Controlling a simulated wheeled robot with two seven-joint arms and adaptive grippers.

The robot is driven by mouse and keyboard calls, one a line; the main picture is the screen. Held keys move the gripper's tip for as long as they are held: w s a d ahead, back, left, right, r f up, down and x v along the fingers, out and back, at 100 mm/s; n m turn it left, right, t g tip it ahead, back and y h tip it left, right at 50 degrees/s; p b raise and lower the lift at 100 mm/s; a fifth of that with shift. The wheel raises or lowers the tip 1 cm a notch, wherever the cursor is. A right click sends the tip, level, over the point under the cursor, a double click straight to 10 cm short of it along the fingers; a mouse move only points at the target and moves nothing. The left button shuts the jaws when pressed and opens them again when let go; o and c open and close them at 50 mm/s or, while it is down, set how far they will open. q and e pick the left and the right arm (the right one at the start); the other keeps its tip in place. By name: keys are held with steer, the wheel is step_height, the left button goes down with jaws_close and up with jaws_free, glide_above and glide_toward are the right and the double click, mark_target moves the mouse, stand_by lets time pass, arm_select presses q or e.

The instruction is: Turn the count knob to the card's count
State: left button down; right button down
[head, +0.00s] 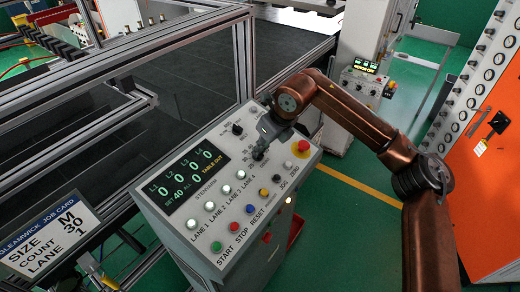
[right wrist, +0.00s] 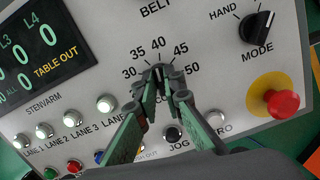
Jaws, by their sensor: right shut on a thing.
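The job card (head: 48,236) at the lower left of the head view reads size M, count 30, lane 1. The count knob (right wrist: 159,80) sits below a printed scale from 30 to 50 on the grey control panel (head: 205,240). My right gripper (head: 259,152) is shut on the knob, and its fingers hide most of it. In the right wrist view, the fingertips (right wrist: 163,74) meet just under the 40 mark. The black display (head: 187,178) shows SET 40 and zeros for the lanes. My left gripper is not in view.
A row of lane buttons (right wrist: 73,118) lies left of the knob. A red emergency button (right wrist: 282,102) on a yellow base and the black mode knob (right wrist: 257,27) are to its right. Metal framing (head: 120,60) stands behind the panel.

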steer(key=n, duration=0.2)
steer(key=shift+n, duration=0.4)
steer(key=n, duration=0.3)
steer(key=shift+n+g, duration=0.3)
steer(key=shift+n, duration=0.1)
steer(key=n, duration=0.3)
steer(key=shift+s+n+g+p, duration=0.1)
steer(key=shift+n+g+p, duration=0.3)
steer(key=shift+n, duration=1.7)
steer(key=c, duration=2)
jaws_free()
steer(key=shift+a, duration=0.1)
steer(key=shift+c, duration=0.2)
